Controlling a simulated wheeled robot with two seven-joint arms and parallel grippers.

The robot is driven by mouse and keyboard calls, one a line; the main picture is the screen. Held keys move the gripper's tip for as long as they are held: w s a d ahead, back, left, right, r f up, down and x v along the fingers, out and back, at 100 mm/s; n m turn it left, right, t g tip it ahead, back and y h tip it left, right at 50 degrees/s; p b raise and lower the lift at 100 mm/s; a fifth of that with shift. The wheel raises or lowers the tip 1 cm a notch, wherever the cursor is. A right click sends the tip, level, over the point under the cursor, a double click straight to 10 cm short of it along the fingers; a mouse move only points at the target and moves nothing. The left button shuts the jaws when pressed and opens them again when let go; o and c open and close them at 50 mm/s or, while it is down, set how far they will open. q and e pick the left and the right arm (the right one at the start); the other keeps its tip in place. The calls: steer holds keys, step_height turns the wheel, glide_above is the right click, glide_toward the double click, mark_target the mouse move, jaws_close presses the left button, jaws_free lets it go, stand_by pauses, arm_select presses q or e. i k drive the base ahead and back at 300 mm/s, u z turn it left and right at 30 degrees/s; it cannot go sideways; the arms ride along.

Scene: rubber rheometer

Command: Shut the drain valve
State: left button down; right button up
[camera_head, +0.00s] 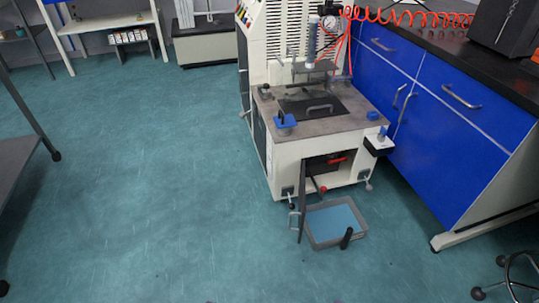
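The rheometer (320,125) is a cream cabinet with a grey top, standing on the floor right of centre. Its front has a dark opening, with a narrow dark door (303,210) standing open. A red lever (336,160) shows inside the opening, and a small red part (323,189) sits lower at the front. Either could belong to the drain valve; I cannot tell which, nor whether it is open. A grey tray (318,240) with a blue inside lies on the floor below the opening. Neither of my grippers is in view.
Blue cabinets (455,125) with metal handles stand close on the right under a dark worktop (440,50). An orange coiled hose (410,16) hangs at the back. The teal floor (160,180) to the left is clear. A shelf edge (15,165) is at far left.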

mark_target(337, 160)
steer(key=k, duration=0.65)
steer(key=z, duration=0.6)
steer(key=i, duration=1.4)
steer(key=u, duration=0.45)
steer(key=i, duration=0.65)
steer(key=u, duration=0.4)
